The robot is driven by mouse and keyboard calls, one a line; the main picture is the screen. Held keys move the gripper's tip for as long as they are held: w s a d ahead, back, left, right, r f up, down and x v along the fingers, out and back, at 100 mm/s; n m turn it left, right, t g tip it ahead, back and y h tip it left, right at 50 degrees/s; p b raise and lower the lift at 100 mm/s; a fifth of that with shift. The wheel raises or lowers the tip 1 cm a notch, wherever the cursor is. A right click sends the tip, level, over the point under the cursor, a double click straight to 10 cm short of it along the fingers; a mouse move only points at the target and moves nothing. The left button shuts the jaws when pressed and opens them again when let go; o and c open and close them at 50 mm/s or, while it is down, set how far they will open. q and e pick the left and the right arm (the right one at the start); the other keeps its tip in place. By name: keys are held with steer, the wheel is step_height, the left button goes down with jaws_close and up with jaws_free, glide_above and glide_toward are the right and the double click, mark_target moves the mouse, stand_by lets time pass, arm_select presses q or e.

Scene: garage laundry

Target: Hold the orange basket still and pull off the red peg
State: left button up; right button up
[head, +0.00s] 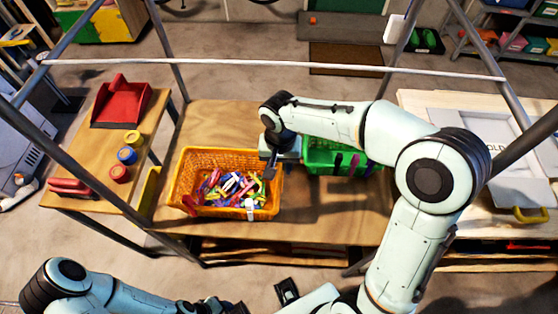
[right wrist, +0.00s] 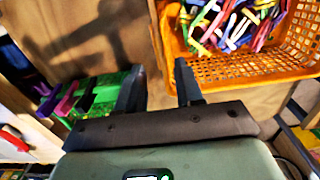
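The orange basket (head: 185,165) stands on the wooden table, filled with a jumble of coloured pegs (head: 232,186). A red peg (head: 190,205) shows at its front left corner, and a white peg (head: 250,206) on its front rim. My right gripper (head: 271,160) is over the table near the basket's right side, empty. In the right wrist view its fingers (right wrist: 160,85) are apart, with the orange basket (right wrist: 235,67) at the upper right. My left arm enters at the bottom left of the head view; its gripper is low and partly cut off, so its fingers are unclear.
A green basket (head: 318,156) with purple pegs on its rim stands right of the orange one, partly hidden by my right arm. A side table (head: 95,160) at left holds a red dustpan (head: 122,104) and tape rolls. Metal frame posts and a rail surround the table.

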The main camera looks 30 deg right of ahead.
mark_target(280, 181)
step_height(280, 181, down, 8)
steer(key=b, duration=0.5)
steer(key=shift+f+b, duration=0.25)
steer(key=shift+b, duration=0.1)
arm_select(q)
step_height(280, 181, down, 6)
steer(key=s, duration=0.2)
steer(key=shift+s+f, duration=0.2)
steer(key=shift+f, duration=0.05)
arm_select(e)
jaws_close()
arm_select(q)
steer(key=shift+c, duration=0.7)
